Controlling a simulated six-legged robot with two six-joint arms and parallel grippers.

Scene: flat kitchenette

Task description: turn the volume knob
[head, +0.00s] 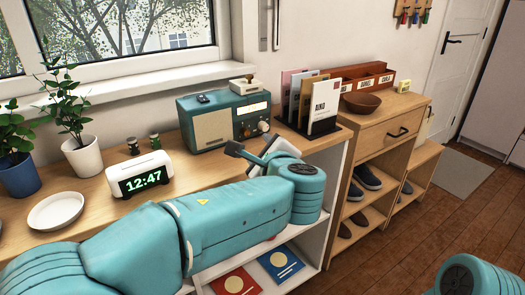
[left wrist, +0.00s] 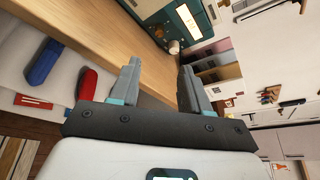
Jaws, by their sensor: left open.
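A teal radio (head: 207,128) stands on the wooden counter, with a light round knob (head: 263,126) low on the right of its front. In the left wrist view the radio (left wrist: 190,22) is at the top, and its pale knob (left wrist: 174,46) sticks out toward me, with a darker control beside it. No label shows which control is for volume. My left gripper (head: 252,147) is in front of the radio's right side; it is open and empty. In the left wrist view, the knob appears beyond the gap between its fingertips (left wrist: 160,68), apart from both. My right gripper is out of view.
A letter rack (head: 291,124) with several cards stands right of the radio. A white clock (head: 138,174) and a plate (head: 55,210) stand left on the counter. A wooden bowl (head: 362,103) sits on the cabinet at right. Books lie on the shelf below.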

